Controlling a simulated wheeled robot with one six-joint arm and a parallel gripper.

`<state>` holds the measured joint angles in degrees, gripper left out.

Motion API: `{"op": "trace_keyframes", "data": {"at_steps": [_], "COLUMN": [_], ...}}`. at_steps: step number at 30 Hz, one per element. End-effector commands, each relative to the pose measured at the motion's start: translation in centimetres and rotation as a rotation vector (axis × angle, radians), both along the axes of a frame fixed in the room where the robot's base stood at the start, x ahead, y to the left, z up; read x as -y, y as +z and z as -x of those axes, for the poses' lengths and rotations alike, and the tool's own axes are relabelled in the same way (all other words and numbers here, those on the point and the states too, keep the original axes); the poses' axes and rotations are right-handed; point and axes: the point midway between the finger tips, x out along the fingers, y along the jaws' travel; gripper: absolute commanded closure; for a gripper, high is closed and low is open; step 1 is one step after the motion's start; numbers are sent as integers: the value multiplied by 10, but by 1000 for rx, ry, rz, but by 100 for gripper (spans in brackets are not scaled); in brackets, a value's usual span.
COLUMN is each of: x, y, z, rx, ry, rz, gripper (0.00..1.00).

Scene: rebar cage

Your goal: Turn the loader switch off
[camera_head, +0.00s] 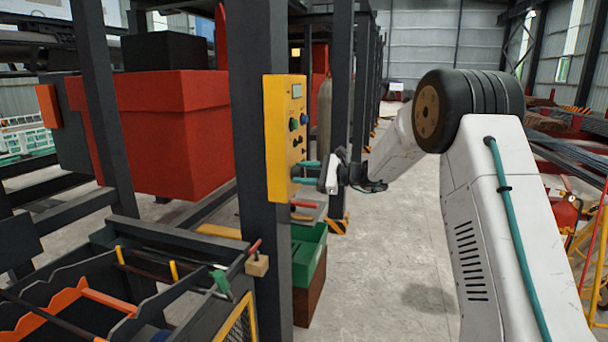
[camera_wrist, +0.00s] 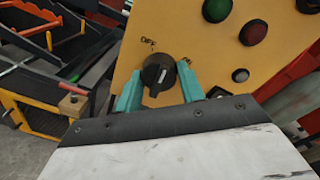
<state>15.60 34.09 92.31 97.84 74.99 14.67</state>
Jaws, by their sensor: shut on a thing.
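The loader switch (camera_wrist: 158,73) is a round black knob with a raised grip and a small pale mark, on a yellow control panel (camera_head: 281,140). OFF is printed above it and ON to its upper right. In the wrist view the grip is tilted, its upper end leaning right; I cannot tell exactly which label it points to. My gripper (camera_head: 301,170) reaches the panel's lower right side in the head view. Its two teal fingers are on either side of the knob, shut on it. In the head view the switch is hidden behind the fingers.
Green (camera_wrist: 216,9), red (camera_wrist: 253,32) and black buttons sit above and right of the switch. The panel hangs on a dark steel post (camera_head: 253,220). A rack with tools (camera_head: 130,275) stands left, a green crate (camera_head: 309,254) below.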

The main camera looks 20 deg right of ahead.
Motion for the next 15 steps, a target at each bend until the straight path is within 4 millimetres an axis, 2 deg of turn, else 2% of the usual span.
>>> {"op": "trace_keyframes", "data": {"at_steps": [15], "x": [0], "y": [0], "z": [1], "rx": [383], "ry": [1], "rz": [266], "gripper": [84]}}
